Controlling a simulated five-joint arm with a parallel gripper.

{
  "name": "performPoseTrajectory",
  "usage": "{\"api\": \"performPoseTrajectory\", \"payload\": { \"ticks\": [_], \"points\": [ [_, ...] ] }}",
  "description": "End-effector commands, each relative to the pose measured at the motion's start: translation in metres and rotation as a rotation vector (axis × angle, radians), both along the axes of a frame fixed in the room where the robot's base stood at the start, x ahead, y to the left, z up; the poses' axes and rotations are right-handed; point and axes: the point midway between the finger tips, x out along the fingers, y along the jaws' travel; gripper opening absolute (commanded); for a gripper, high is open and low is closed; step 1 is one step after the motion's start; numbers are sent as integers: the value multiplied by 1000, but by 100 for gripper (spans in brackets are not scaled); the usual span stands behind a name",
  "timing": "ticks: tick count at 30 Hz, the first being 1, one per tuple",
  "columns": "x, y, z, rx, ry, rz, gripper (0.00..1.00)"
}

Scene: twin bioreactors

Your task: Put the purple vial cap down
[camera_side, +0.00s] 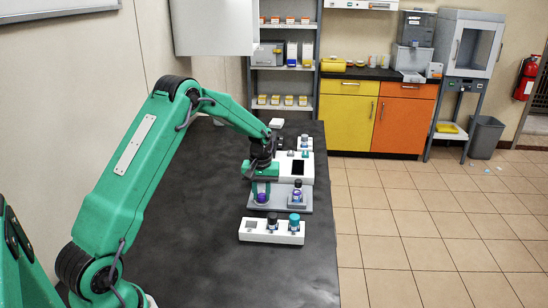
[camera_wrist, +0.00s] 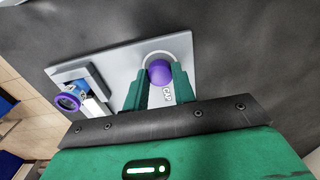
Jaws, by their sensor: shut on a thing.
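The purple vial cap (camera_wrist: 160,72) is held between the green fingertips of my gripper (camera_wrist: 155,86). It is at the white ring marked CAP on the grey plate (camera_wrist: 115,62); I cannot tell whether it touches the plate. In the side view the cap (camera_side: 262,198) shows between the fingers of my gripper (camera_side: 261,191), low at the plate's left end. An open-looking vial with a purple rim (camera_wrist: 69,102) stands in a holder on the same plate, and this vial also shows in the side view (camera_side: 297,193).
A white rack (camera_side: 258,236) with a black-topped vial (camera_side: 272,220) and a teal-topped vial (camera_side: 294,222) stands in front of the plate. A white device with a dark screen (camera_side: 297,168) stands behind it. The dark bench (camera_side: 215,240) is clear to the left.

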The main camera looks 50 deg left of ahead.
Motion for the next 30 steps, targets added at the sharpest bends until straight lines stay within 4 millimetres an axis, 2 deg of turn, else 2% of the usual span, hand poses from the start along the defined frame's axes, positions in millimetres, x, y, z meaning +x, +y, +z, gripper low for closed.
{"api": "performPoseTrajectory", "payload": {
  "ticks": [13,14,17,30],
  "points": [
    [0,0,-5,0,1,0,5],
    [0,0,-5,0,1,0,30],
    [0,0,-5,-1,1,0,48],
    [0,0,0,1,-1,0,48]
  ]
}}
